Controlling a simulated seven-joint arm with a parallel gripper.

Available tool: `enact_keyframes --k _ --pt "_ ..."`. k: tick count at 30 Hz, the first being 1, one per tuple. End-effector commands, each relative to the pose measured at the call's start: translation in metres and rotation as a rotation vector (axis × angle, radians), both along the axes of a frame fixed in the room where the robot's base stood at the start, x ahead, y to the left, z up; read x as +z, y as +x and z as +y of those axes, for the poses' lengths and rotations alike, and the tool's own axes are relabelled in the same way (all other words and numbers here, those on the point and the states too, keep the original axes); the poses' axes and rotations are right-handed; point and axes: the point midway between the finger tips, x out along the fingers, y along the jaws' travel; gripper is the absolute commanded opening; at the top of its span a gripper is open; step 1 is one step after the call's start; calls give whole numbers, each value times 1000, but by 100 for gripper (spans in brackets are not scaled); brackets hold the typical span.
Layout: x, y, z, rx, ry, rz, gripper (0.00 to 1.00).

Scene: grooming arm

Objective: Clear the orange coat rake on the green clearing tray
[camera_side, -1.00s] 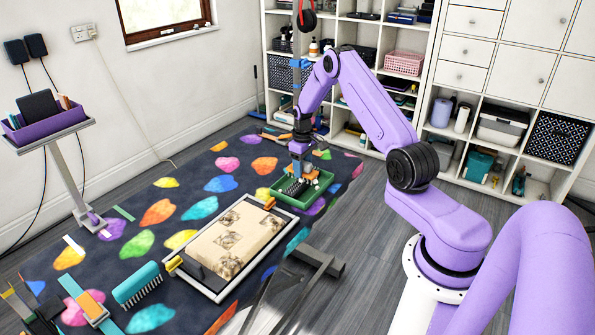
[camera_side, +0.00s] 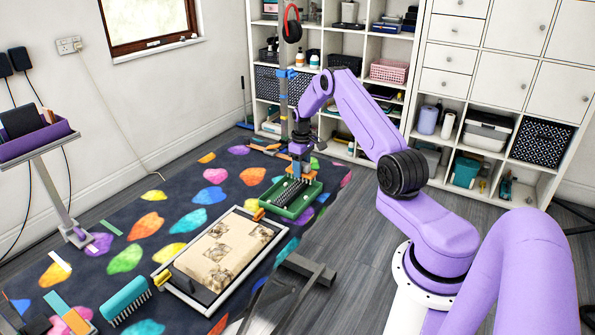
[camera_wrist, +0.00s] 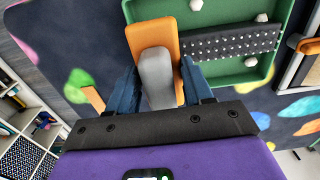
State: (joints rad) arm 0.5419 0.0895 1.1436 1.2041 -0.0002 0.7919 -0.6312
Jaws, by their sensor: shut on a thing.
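The orange coat rake (camera_wrist: 152,36) with its grey grip part (camera_wrist: 156,78) is held between the blue fingers of my gripper (camera_wrist: 158,88) in the wrist view. In the side view the rake (camera_side: 302,177) hangs under my gripper (camera_side: 300,168) at the far right side of the green clearing tray (camera_side: 282,211). The tray's wall (camera_wrist: 287,22) shows in the wrist view. A black studded strip (camera_wrist: 235,42) lies across the tray beside the rake's head. The rake's tines are hidden, so I cannot tell whether they touch the tray.
A framed panel with a patchy tan pelt (camera_side: 222,252) lies in front of the tray. A teal brush (camera_side: 125,298) lies at the front left. A grey pole (camera_side: 284,110) stands behind my gripper. Dark patterned mat (camera_side: 175,218) is clear left of the tray.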

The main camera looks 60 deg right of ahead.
Motion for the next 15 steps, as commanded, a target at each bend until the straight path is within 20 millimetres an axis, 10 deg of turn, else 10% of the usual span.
enact_keyframes --k 15 --pt "17 -1 -1 -1 -1 1 26"
